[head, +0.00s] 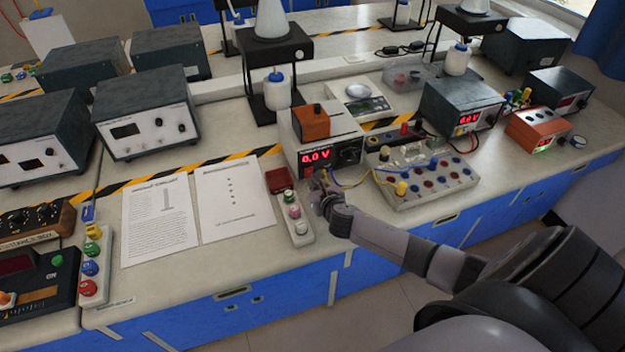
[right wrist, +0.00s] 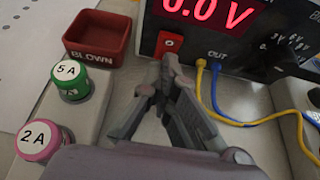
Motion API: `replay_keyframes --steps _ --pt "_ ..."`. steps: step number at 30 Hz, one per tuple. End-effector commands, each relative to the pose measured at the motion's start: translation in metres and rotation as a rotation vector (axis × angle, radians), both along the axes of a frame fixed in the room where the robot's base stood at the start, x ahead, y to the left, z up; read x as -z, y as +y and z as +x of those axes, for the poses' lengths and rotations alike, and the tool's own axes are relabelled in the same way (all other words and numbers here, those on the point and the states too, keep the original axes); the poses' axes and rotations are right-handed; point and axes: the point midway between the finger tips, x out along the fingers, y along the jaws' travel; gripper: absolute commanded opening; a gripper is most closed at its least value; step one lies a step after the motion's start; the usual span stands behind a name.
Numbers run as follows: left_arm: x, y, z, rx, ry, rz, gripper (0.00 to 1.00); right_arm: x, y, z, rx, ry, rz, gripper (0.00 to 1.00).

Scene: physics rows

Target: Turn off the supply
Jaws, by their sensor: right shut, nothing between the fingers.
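The power supply (head: 345,157) stands on the bench with an orange block on top, and its red display reads 0.0 V. In the right wrist view the supply (right wrist: 275,45) shows a red rocker switch (right wrist: 169,43) marked 0 under the display. My right gripper (head: 319,183) is in front of the supply's lower left. In the wrist view the gripper (right wrist: 168,62) is shut and empty, its fingertips at the lower edge of the switch. I cannot tell whether they touch it. My left gripper is not in view.
A fuse holder strip with green (right wrist: 70,82) and pink (right wrist: 42,138) caps and a red tray marked BLOWN (right wrist: 97,36) lie left of the gripper. Yellow and blue leads (right wrist: 216,95) run from the supply to a terminal board (head: 425,177). Paper sheets (head: 160,220) lie further left.

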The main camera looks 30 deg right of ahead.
Motion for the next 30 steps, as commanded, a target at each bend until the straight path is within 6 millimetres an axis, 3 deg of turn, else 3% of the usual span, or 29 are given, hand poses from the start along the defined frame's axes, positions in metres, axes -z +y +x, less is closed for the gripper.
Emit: replay_keyframes --steps 5,15,20,22,30 --pt "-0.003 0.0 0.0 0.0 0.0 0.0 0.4 -0.002 -0.002 0.011 0.0 0.0 0.0 0.0" --pt "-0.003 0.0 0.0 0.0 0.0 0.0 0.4 -0.001 -0.003 0.012 0.0 0.001 0.0 0.0" --pt "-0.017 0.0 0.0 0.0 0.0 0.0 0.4 -0.013 -0.006 0.022 0.0 0.0 -0.003 0.0" --pt "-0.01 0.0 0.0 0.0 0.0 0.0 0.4 -0.005 -0.005 0.019 0.0 0.001 0.0 0.0" --pt "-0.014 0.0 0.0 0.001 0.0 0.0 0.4 -0.008 -0.005 0.019 0.0 0.0 0.0 0.0"
